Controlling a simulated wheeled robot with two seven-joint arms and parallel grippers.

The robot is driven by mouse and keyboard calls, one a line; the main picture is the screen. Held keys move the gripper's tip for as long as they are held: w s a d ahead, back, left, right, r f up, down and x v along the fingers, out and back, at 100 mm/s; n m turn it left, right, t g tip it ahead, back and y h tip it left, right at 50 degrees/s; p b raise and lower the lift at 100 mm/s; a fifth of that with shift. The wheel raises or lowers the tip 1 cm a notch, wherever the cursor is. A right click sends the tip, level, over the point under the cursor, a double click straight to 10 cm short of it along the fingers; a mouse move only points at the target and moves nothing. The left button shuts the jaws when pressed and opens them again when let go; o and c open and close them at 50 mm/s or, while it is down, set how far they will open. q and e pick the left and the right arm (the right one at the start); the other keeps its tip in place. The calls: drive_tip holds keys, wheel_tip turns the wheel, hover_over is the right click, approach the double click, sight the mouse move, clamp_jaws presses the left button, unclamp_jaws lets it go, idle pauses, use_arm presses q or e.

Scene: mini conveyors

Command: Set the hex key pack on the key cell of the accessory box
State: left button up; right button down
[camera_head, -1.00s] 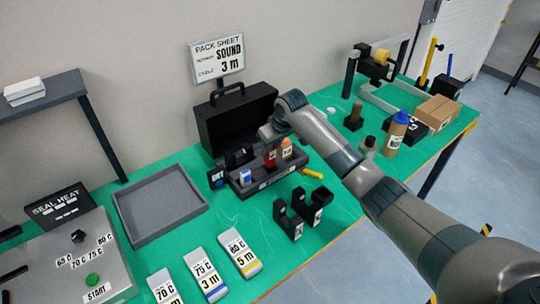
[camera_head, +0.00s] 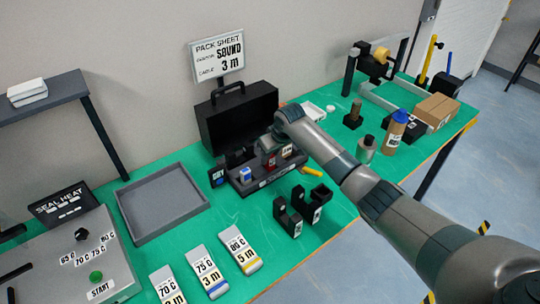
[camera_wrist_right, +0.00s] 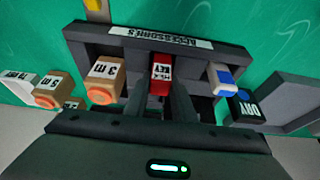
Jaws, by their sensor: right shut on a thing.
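The accessory box (camera_head: 262,184) is a dark open tray with a white label on its front wall; that labelled wall also shows in the wrist view (camera_wrist_right: 110,38). My right gripper (camera_wrist_right: 165,96) is shut on the red hex key pack (camera_wrist_right: 161,68), which has a white label. It holds the pack over or in the middle of the box, between an orange-capped 3 m piece (camera_wrist_right: 104,82) and a blue-and-white piece (camera_wrist_right: 221,78). In the head view the pack (camera_head: 269,161) is partly hidden by the gripper. I cannot tell whether the pack touches the cell floor. My left gripper is out of view.
A black open case (camera_head: 238,122) stands behind the box. A dark DRY piece (camera_head: 217,177) is at its left, black brackets (camera_head: 291,222) in front. An empty grey tray (camera_head: 160,205) lies left. Bottles (camera_head: 394,132) stand right.

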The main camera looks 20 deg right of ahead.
drive_tip(key=shift+f, duration=0.15)
drive_tip(key=c, duration=1.5)
unclamp_jaws()
drive_tip(key=shift+r, duration=0.2)
drive_tip(key=b+v, duration=0.2)
drive_tip(key=v, duration=1)
drive_tip(key=shift+w, duration=0.1)
